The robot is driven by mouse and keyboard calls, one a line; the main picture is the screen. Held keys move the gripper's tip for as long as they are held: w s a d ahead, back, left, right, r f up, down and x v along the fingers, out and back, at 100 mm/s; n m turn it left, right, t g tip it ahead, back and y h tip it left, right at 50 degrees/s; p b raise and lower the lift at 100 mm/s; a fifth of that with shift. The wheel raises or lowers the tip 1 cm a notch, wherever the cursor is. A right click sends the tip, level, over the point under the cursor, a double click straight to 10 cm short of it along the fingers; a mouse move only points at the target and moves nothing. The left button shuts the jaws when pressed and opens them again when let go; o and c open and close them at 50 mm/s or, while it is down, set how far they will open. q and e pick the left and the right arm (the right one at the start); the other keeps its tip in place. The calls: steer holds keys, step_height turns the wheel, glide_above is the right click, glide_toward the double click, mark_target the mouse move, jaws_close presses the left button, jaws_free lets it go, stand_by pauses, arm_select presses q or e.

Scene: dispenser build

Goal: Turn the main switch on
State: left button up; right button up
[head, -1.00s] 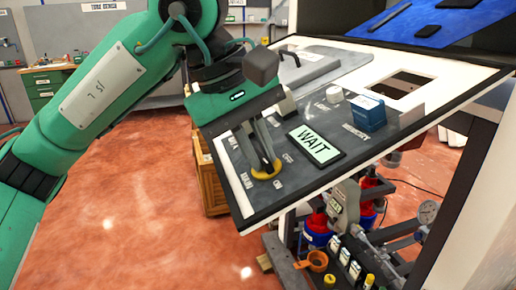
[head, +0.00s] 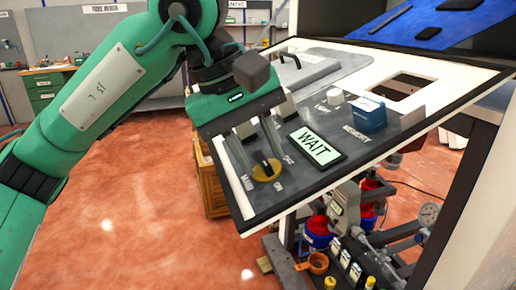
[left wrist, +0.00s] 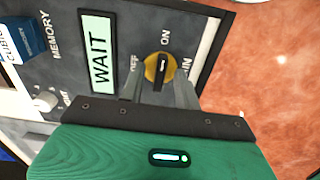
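The main switch (head: 267,170) is a round yellow base with a black bar knob on the dark sloped panel. It also shows in the left wrist view (left wrist: 159,69), among the labels ON, OFF and MAIN. There the black bar lies with one end towards ON. My left gripper (head: 259,138) is just above the switch, with its fingers apart and nothing between them. In the left wrist view the two fingers stand on either side, short of the knob. They look clear of it. My right gripper is not in view.
A display reading WAIT (head: 316,146) sits beside the switch. A blue box (head: 368,114) and a white knob (head: 335,97) are further along the panel. A wooden crate (head: 211,180) stands below on the reddish floor. Pipes and a gauge (head: 429,212) are under the panel.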

arm_select(q)
steer(key=p+v, duration=0.1)
steer(key=v, duration=1.2)
steer(key=shift+a+r, duration=0.15)
steer(key=shift+r, duration=0.15)
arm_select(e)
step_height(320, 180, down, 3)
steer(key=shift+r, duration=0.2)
